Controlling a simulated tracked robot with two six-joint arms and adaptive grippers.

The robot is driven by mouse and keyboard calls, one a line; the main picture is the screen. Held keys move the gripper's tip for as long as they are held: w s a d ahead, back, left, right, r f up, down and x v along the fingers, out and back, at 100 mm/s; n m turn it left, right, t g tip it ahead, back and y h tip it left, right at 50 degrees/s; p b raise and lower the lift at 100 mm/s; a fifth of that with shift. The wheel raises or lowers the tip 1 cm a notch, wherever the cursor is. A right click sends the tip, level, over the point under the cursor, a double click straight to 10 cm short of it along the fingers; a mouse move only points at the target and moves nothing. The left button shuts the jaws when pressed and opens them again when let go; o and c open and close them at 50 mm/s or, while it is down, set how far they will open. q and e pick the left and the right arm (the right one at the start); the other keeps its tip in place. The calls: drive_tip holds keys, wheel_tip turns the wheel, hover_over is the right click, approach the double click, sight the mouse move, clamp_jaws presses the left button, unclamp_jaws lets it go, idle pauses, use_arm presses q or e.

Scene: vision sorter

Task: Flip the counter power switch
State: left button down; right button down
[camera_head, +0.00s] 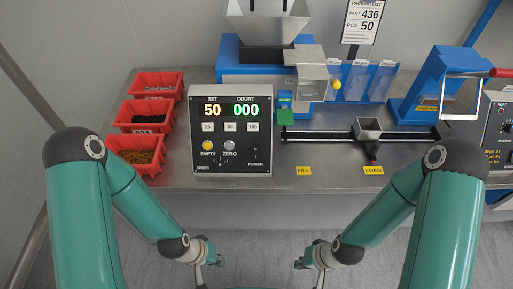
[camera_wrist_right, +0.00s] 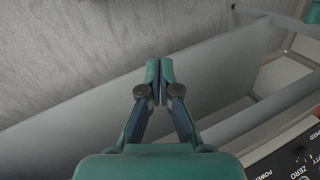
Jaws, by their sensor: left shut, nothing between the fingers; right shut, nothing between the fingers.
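The counter (camera_head: 231,130) is a black-faced box standing on the grey table. Its display reads SET 50 and COUNT 000. The small power switch (camera_head: 255,151) sits at the lower right of its face, above the POWER label; its position is too small to tell. A corner of the counter face also shows in the right wrist view (camera_wrist_right: 290,155). My left gripper (camera_head: 210,262) is in front of the table edge, below the counter, shut and empty. My right gripper (camera_head: 306,262) is in front of the table edge, right of the counter; in the wrist view its fingers (camera_wrist_right: 160,82) are together and empty.
Several red bins (camera_head: 146,115) stand left of the counter. A blue feeder with a hopper (camera_head: 268,30) stands behind it. A rail with a small carriage (camera_head: 369,130) runs to the right. A blue sealer (camera_head: 425,95) and a heat box (camera_head: 497,135) are at the right. The front table strip is clear.

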drive_tip(key=w+a+r+n+t+h+p, duration=0.1)
drive_tip(key=w+a+r+n+t, duration=0.2)
drive_tip(key=w+a+r+n, duration=0.25)
drive_tip(key=w+a+r+n+t+h, duration=0.1)
drive_tip(key=w+a+r+n+t, duration=0.25)
drive_tip(key=w+r+n, duration=0.35)
use_arm(q)
drive_tip(key=shift+s+a+r+p, duration=0.1)
drive_tip(key=shift+r+p, duration=0.3)
drive_tip(key=shift+r, duration=0.5)
use_arm(e)
drive_tip(key=w+a+r+n+t+h, duration=0.1)
drive_tip(key=w+a+r+n+t, duration=0.2)
drive_tip(key=a+r+n+t, duration=0.2)
wheel_tip(320, 180, up, 5)
drive_tip(key=n, duration=0.3)
drive_tip(key=shift+h, duration=0.3)
use_arm(q)
drive_tip(key=shift+f, duration=0.1)
use_arm(e)
drive_tip(key=shift+w+f, duration=0.15)
drive_tip(key=shift+w, duration=0.05)
